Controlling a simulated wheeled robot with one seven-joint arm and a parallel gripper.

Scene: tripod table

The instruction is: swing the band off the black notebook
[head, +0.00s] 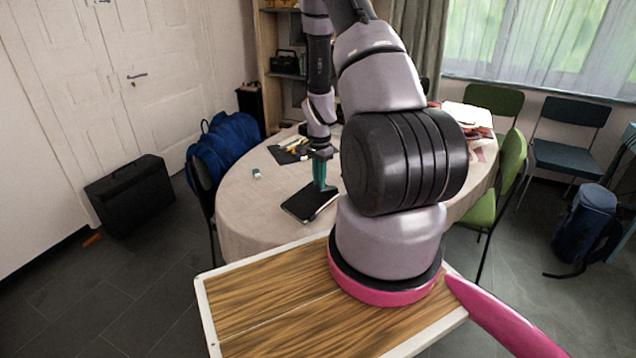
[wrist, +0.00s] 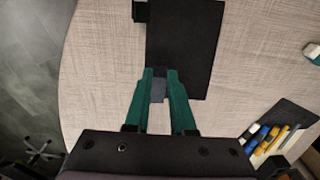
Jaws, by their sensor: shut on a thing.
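The black notebook (head: 304,206) lies closed and flat on the round table, near its front edge. In the wrist view the notebook (wrist: 187,45) runs from the top edge to mid-frame. My gripper (wrist: 159,74) points down over the notebook's left part, with its green fingers shut on a small dark grey-blue piece, seemingly the band (wrist: 158,92). The rest of the band cannot be told apart from the black cover. A small black block (wrist: 140,11) shows at the notebook's left edge. In the head view my gripper (head: 320,186) is at the notebook's far side.
The cloth-covered table (head: 250,212) has bare room left of the notebook. A small white and teal block (head: 256,173) stands there. A dark mat with pens (wrist: 270,138) lies beyond. Papers (head: 466,116) lie at the back right. Chairs stand around the table.

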